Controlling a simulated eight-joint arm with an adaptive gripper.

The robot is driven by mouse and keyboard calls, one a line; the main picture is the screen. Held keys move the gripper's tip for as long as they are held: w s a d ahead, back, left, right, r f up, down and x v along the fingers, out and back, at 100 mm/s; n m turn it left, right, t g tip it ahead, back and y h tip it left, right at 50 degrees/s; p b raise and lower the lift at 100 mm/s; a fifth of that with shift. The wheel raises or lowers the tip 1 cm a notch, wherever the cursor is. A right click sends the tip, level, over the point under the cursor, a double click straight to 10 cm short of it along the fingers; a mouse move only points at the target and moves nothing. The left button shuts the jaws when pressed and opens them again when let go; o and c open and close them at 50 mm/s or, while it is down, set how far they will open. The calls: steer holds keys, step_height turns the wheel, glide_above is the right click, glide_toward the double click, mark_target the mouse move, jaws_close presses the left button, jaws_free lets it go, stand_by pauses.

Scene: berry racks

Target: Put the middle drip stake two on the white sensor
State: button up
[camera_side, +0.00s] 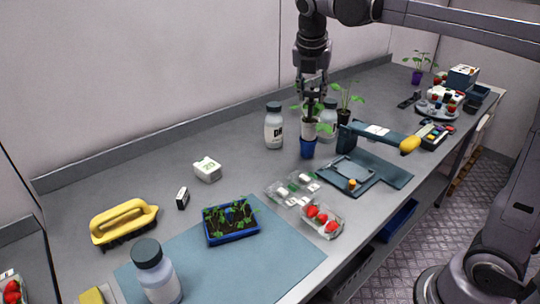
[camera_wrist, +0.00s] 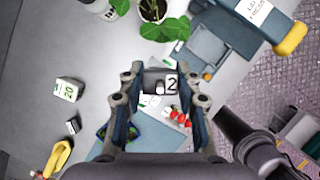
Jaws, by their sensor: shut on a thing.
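My gripper (camera_side: 312,88) is above the bench near the potted plants, pointing down. In the wrist view its two fingers (camera_wrist: 160,92) are closed on a small dark piece with a white label reading "2", the drip stake two (camera_wrist: 157,82). In the side view the stake is hard to make out between the fingertips. The white sensor (camera_side: 207,170), a small white box with green "20" marks, sits on the bench to the left of my gripper. It also shows at left in the wrist view (camera_wrist: 68,89). The stake is apart from it.
A white bottle (camera_side: 274,130) stands between my gripper and the sensor, toward the wall. A small black block (camera_side: 183,198) and yellow brush (camera_side: 124,222) lie left of the sensor. Bench around the sensor is clear.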

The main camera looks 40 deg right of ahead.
steer(key=w+a+f+n, duration=0.1)
steer(key=w+a+f, duration=0.1)
steer(key=w+a, duration=0.5)
steer(key=n, duration=0.2)
glide_above(207, 165)
steer(key=shift+t+y, duration=0.4)
steer(key=shift+w+f, duration=0.1)
steer(key=shift+f, duration=6.45)
steer(key=shift+f, duration=0.15)
steer(key=o, duration=0.8)
